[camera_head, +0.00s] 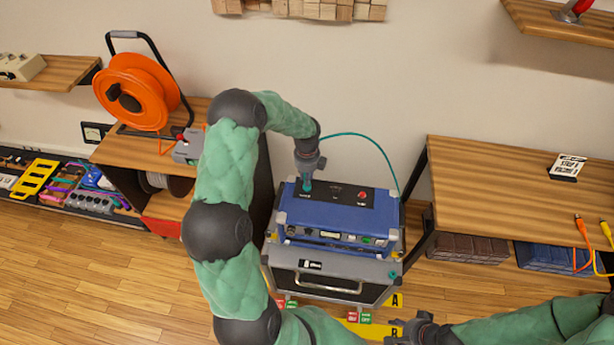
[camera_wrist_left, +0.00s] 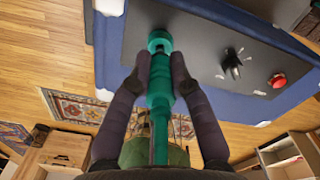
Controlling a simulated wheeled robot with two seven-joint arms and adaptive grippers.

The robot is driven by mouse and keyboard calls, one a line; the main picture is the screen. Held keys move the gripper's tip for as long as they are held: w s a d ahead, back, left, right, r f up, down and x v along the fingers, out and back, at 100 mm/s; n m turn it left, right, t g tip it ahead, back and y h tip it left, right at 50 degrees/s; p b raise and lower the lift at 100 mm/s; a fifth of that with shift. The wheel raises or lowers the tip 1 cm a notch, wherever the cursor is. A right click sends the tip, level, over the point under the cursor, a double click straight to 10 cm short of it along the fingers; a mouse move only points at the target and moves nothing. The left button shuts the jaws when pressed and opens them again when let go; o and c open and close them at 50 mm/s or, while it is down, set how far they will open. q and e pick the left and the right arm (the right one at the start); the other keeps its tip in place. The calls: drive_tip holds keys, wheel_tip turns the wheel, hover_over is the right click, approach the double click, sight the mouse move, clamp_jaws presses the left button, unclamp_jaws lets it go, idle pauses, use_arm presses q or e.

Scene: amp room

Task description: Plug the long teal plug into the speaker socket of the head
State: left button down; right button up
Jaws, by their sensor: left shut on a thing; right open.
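The blue amp head (camera_head: 330,215) sits on a black and grey cabinet (camera_head: 330,285). Its dark top panel (camera_head: 345,196) carries a red button and a knob. My left gripper (camera_head: 308,175) points down over the left end of this panel, shut on the teal plug (camera_head: 306,186). In the left wrist view, the teal plug (camera_wrist_left: 160,85) lies between both fingers, its far end over the dark panel (camera_wrist_left: 205,50). The socket is not clearly visible, and I cannot tell whether the tip touches the panel. My right gripper (camera_head: 418,326) is open and empty at the bottom, in front of the cabinet.
A teal cable (camera_head: 375,143) arcs from the plug behind the head's right side. A wooden bench (camera_head: 490,190) stands right, with orange and yellow cables (camera_head: 583,232). An orange cable reel (camera_head: 137,90) stands left. Wooden floor (camera_head: 60,270) is free at front left.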

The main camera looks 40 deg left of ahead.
use_arm(q)
drive_tip(key=shift+f+b, duration=0.35)
drive_tip(key=shift+f, duration=0.65)
idle(1.3)
drive_tip(key=c, duration=1.1)
unclamp_jaws()
drive_tip(key=shift+o, duration=0.2)
wheel_tip(320, 180, up, 12)
drive_tip(key=shift+r, duration=0.1)
